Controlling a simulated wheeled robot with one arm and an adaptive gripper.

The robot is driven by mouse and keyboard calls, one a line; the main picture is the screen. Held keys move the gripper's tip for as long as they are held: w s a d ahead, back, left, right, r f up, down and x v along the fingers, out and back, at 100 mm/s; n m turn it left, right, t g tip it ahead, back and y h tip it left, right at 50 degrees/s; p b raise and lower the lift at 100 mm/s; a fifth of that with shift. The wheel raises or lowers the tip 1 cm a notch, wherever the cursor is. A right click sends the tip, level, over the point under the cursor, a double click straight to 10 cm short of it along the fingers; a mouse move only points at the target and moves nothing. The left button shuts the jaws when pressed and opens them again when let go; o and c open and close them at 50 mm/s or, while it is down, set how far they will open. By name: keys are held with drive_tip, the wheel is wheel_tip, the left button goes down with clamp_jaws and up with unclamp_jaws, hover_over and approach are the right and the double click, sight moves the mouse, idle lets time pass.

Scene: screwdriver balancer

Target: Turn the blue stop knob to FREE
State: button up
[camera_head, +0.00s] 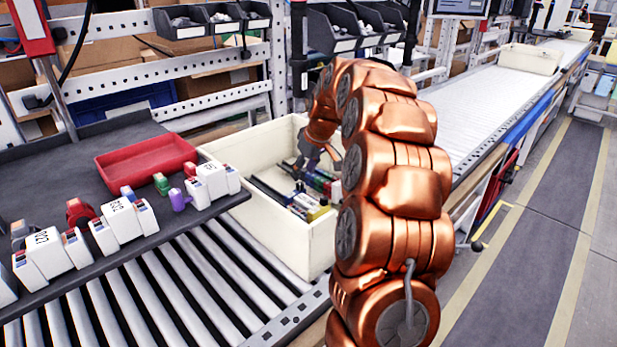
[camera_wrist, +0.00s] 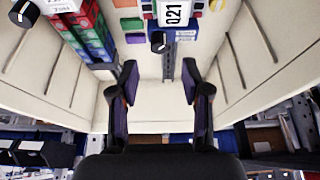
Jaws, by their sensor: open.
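In the wrist view my gripper (camera_wrist: 158,72) is open, its two dark fingers with purple inner pads apart and nothing between them. Beyond the fingertips is a small black knob (camera_wrist: 158,40) with a pale pointer mark, by a white label reading 021 (camera_wrist: 175,12) and a blue-purple block (camera_wrist: 187,38). In the head view my gripper (camera_head: 318,160) is inside the cream bin (camera_head: 316,239), above coloured parts, partly hidden by my arm. On the dark tray, a purple knob (camera_head: 179,200) and a small blue knob (camera_head: 127,192) stand beside white numbered units. I cannot tell which is the stop knob.
The bin walls enclose my gripper closely. Red, green and blue blocks (camera_wrist: 90,35) lie at the left in the wrist view. A red tray (camera_head: 146,163) and white units (camera_head: 122,222) sit on the dark tray. Rollers (camera_head: 170,290) run in front; shelving stands behind.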

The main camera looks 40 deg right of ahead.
sight(299, 183)
drive_tip(key=x, duration=0.5)
drive_tip(key=shift+d+f+p, duration=0.1)
drive_tip(key=shift+f+p, duration=0.1)
drive_tip(key=shift+p, duration=0.1)
clamp_jaws()
